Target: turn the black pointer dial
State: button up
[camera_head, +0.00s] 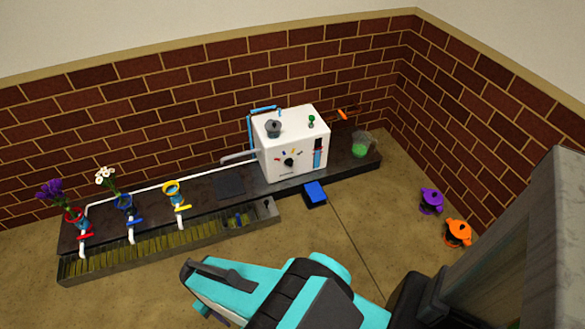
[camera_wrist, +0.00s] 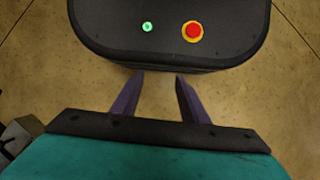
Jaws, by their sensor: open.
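The black pointer dial (camera_head: 289,162) is on the front face of a white box-shaped machine (camera_head: 280,140) in the head view, with small coloured marks around it. The machine stands on a dark bench against the brick wall. My arm reaches in from the lower right, well in front of the bench and apart from the dial. In the wrist view my gripper (camera_wrist: 158,97) shows two dark, separated fingers with nothing between them. The dial does not show in the wrist view. Which mark the pointer faces is too small to tell.
Vases with red, blue and yellow parts (camera_head: 124,204) stand along the bench (camera_head: 215,175) at left. A blue pedal-like block (camera_head: 315,193) is on the floor before the machine. Purple (camera_head: 431,200) and orange (camera_head: 457,233) pots sit at right. A dark panel with a red button (camera_wrist: 193,32) is beyond my fingers.

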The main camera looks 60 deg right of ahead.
jog(key=w+d+f+m+t+h+b, duration=0.25)
jog(key=w+d+f+t+b, duration=0.25)
jog(key=w+d+f+b, duration=0.75)
jog(key=w+d+f+m+t+h+b, duration=0.15)
jog(key=w+d, duration=0.25)
jog(key=d, duration=0.4)
jog(key=w+d+m+t+b, duration=0.1)
jog(key=w+d+t, duration=0.15)
jog(key=d, duration=0.55)
jog(key=w+d+f+m+t+h+b, duration=0.1)
jog(key=w+d, duration=0.3)
jog(key=d, duration=0.4)
jog(key=d+r+t+h+b, duration=0.3)
jog(key=d+b, duration=0.5)
jog(key=d, duration=1.1)
jog(key=s+d+t+h+b, duration=0.1)
jog(key=s+d+t+b, duration=0.2)
jog(key=d, duration=0.4)
jog(key=s+d+r+t+b, duration=0.1)
jog(key=s+d+t+b, duration=0.2)
jog(key=s+d+b, duration=0.2)
jog(key=s+d, duration=0.2)
jog(key=shift+s+d+t+h, duration=0.2)
jog(key=shift+d+t+h, duration=0.1)
jog(key=shift+h, duration=0.1)
